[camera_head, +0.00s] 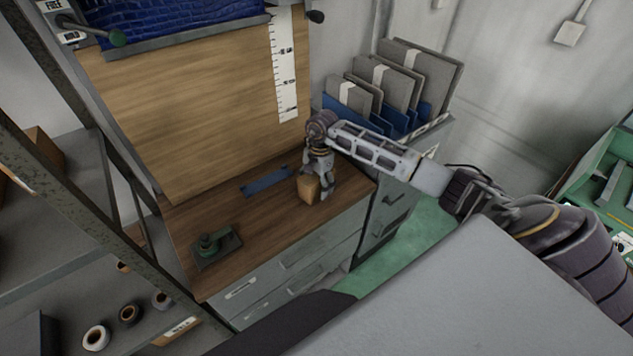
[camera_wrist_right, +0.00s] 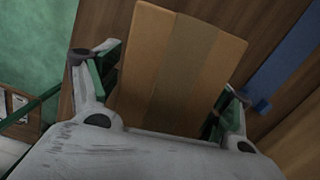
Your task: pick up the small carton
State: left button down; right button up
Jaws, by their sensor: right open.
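The small carton (camera_head: 308,187) is a brown box on the wooden worktop, near its right end. In the right wrist view the carton (camera_wrist_right: 178,62) shows a paler tan face with a darker tape band, and it stands between the two fingers. My right gripper (camera_head: 318,184) reaches down over the carton from the right. Its fingers are open on either side of the carton; in the right wrist view a gap shows at the right finger. Whether a finger touches the carton is hard to tell. My left gripper is not in view.
A blue strip (camera_head: 266,183) lies on the worktop (camera_head: 222,212) left of the carton. A green device on a dark plate (camera_head: 216,249) sits at the front left. File folders (camera_head: 385,85) stand in a rack at the back right. A wooden panel (camera_head: 190,90) rises behind.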

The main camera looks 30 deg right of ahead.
jog(key=shift+c, duration=0.2)
jog(key=c, duration=1.2)
jog(key=shift+r, duration=0.15)
jog(key=shift+r+b, duration=1.1)
jog(key=shift+r, duration=3.8)
